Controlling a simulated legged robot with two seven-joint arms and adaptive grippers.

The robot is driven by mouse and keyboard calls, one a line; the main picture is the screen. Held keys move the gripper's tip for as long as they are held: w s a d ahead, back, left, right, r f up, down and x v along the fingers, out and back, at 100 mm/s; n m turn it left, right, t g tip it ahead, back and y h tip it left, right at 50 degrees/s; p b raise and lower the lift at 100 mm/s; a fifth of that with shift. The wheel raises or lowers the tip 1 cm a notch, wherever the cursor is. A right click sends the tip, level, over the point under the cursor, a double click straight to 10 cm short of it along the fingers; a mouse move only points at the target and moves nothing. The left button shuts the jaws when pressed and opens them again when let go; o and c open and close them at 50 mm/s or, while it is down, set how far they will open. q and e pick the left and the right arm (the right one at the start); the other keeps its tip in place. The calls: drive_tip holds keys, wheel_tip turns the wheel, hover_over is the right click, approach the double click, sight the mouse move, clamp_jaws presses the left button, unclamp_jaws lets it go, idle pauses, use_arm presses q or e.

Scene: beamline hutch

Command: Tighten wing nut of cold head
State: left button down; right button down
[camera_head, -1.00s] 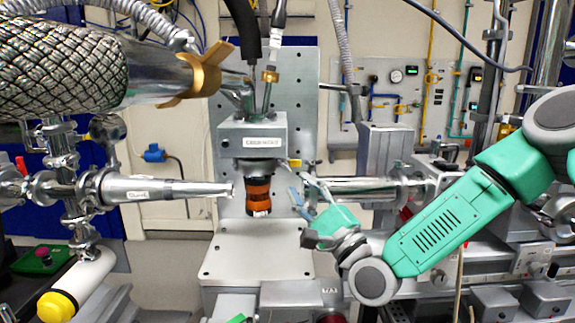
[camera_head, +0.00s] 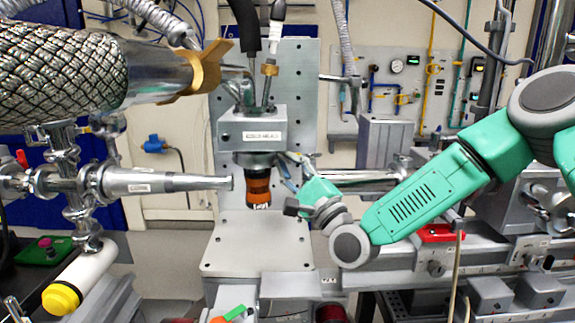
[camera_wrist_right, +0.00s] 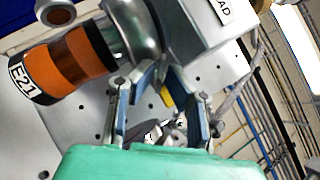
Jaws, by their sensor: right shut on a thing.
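The cold head (camera_head: 252,132) is a grey block on an upright metal plate, with an orange and dark banded cylinder (camera_head: 258,187) hanging below it. The cylinder also shows in the right wrist view (camera_wrist_right: 70,62), with an "E21" label on its end. My right gripper (camera_head: 287,168) reaches in from the right, at the cold head's lower right side. In the right wrist view, its fingers (camera_wrist_right: 162,82) are closed around a small yellow piece (camera_wrist_right: 167,99), apparently the wing nut, beside the metal collar. The fingers mostly hide it. My left gripper is not in view.
A metal nozzle pipe (camera_head: 195,183) points at the cylinder from the left. A braided hose (camera_head: 60,65) with a brass winged ring (camera_head: 208,68) runs above it. A horizontal metal tube (camera_head: 350,177) lies behind my right gripper. The bare plate (camera_head: 257,255) below is clear.

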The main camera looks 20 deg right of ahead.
drive_tip(key=shift+f+n+g+y, duration=0.1)
drive_tip(key=shift+n+g+y, duration=0.2)
drive_tip(key=shift+n+g, duration=0.5)
drive_tip(key=c, duration=1.8)
unclamp_jaws()
drive_tip(key=shift+o, duration=0.2)
drive_tip(key=v, duration=1.2)
drive_tip(key=shift+f, duration=0.25)
